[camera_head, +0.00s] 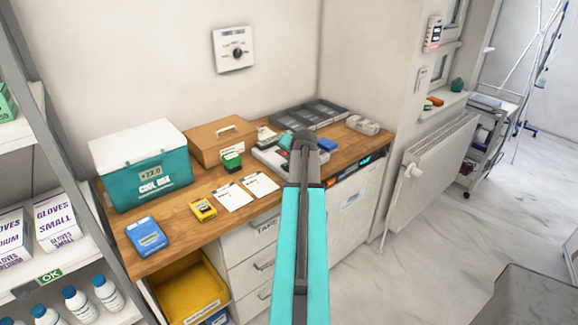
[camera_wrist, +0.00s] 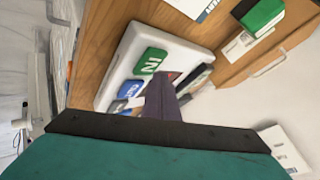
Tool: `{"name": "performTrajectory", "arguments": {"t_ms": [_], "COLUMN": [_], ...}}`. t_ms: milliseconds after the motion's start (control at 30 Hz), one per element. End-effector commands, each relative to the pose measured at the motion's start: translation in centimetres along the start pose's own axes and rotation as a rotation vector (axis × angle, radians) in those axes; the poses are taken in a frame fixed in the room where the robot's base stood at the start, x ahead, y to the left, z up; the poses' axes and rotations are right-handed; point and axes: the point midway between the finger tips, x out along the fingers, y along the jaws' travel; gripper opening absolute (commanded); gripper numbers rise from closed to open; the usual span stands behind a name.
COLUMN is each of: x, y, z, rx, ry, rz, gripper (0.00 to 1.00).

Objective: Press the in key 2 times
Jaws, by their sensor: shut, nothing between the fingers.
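The in key is a green square key (camera_wrist: 151,61) with white letters "IN" in the wrist view, on a light grey device (camera_wrist: 178,46). A blue key (camera_wrist: 130,89), its lettering partly readable, sits beside it. In the head view, the device (camera_head: 268,155) stands on the wooden counter, partly hidden behind my arm. My gripper (camera_wrist: 167,82) is shut and empty, its fingertips over the device close to the green key's lower edge. I cannot tell whether they touch anything. In the head view, my gripper (camera_head: 303,143) covers the middle of the device.
The wooden counter (camera_head: 178,222) holds a teal cool box (camera_head: 150,185), a wooden box (camera_head: 210,147), two white cards, a yellow device (camera_head: 203,209) and a blue device (camera_head: 146,236). A dark compartment tray (camera_head: 308,114) lies behind the keyed device. A radiator (camera_head: 432,165) stands right.

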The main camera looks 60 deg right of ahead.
Motion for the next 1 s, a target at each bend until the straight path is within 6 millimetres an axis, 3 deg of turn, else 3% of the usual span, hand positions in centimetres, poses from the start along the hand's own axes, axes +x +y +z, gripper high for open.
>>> {"name": "performTrajectory", "arguments": {"t_ms": [1000], "x": [0.54], "y": [0.54], "z": [0.42], "rx": [0.001], "ry": [0.001], "rz": [0.001], "gripper": [0.0]}}
